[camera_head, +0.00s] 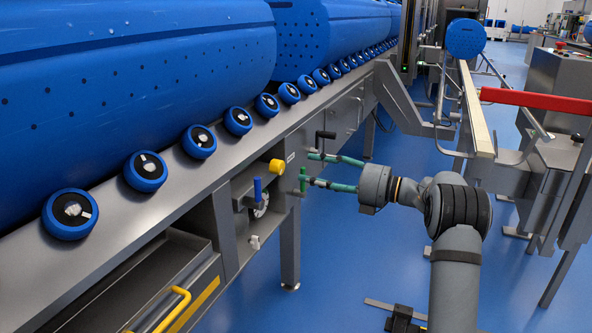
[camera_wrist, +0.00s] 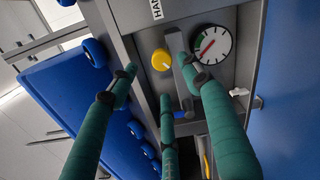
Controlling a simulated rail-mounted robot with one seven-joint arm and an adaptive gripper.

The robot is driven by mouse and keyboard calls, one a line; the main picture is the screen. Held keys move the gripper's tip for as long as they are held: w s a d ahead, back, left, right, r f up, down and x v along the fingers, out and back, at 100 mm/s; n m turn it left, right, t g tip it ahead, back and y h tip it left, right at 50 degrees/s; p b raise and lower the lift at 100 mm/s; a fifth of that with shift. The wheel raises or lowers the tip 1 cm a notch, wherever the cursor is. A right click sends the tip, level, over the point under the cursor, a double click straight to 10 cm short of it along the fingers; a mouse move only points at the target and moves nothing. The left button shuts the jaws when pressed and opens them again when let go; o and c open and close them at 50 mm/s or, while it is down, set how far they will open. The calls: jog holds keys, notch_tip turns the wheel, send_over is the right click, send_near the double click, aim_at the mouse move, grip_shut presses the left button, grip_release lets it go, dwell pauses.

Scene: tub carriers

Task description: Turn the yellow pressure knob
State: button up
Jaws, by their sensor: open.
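The yellow pressure knob (camera_head: 277,166) sits on the grey side panel of the machine. In the wrist view the yellow knob (camera_wrist: 161,60) shows a pale pointer line and lies between and beyond my fingers. My gripper (camera_head: 311,169) has teal fingers, spread open and empty, pointing left toward the panel. In the head view its tips are right of the knob, with a small gap visible. In the wrist view my gripper (camera_wrist: 158,72) has a finger on each side of the knob and one below it. I cannot see any contact.
A round gauge (camera_wrist: 211,44) with a red needle is beside the knob. A blue-handled lever (camera_head: 258,188) stands just left of the knob in the head view. Blue rollers (camera_head: 198,141) line the ledge above. A yellow-handled drawer (camera_head: 172,310) is lower left. Blue floor lies right.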

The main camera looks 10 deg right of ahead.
aim_at(283, 167)
jog(key=v, duration=0.3)
jog(key=shift+s+d, duration=0.25)
jog(key=x, duration=1.2)
jog(key=shift+a, duration=0.1)
